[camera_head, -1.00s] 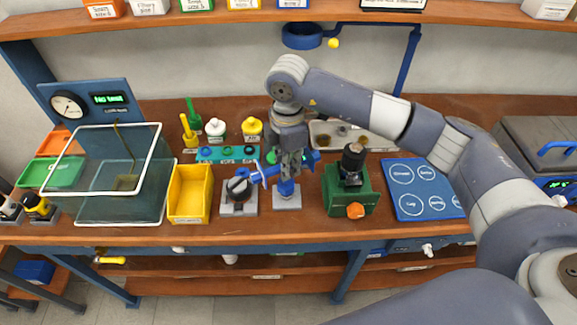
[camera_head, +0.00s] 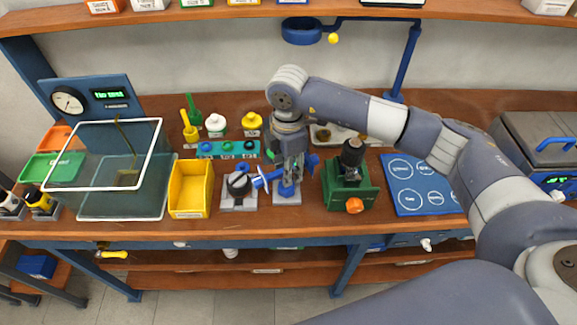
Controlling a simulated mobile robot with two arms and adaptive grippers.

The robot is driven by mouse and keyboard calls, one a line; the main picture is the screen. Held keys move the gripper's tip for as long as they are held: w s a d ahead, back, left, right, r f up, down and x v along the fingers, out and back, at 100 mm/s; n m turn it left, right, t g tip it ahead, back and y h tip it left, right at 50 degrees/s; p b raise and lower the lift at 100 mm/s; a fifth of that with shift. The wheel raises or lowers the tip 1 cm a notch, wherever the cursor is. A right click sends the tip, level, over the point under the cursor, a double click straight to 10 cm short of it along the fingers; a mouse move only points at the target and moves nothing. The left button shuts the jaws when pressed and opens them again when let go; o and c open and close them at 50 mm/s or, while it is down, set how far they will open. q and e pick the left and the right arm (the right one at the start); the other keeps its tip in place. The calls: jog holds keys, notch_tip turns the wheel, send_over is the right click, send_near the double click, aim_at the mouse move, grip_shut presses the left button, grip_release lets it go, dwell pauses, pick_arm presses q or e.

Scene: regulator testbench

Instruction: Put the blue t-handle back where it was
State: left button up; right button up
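A blue t-shaped part (camera_head: 261,182), which looks like the t-handle, sticks out leftward beside my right gripper, its crossbar end at the left. My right gripper (camera_head: 290,178) points down over a blue post (camera_head: 288,193) on a pale square plate. Its fingers overlap the blue parts, so their gap and any grip on the handle are hidden. More blue (camera_head: 313,162) shows just right of the fingers. My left gripper is out of view.
Left of the post is a black round fixture (camera_head: 239,186) on a pale plate, then a yellow bin (camera_head: 190,190) and a clear tank (camera_head: 122,200). A green device (camera_head: 350,190) stands close on the right, beside a blue marked mat (camera_head: 420,185).

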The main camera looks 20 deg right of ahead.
jog(key=shift+r, duration=0.1)
jog(key=shift+r+p, duration=0.35)
jog(key=shift+p, duration=0.05)
notch_tip(320, 180, up, 12)
jog(key=b, duration=0.4)
jog(key=shift+f, duration=0.15)
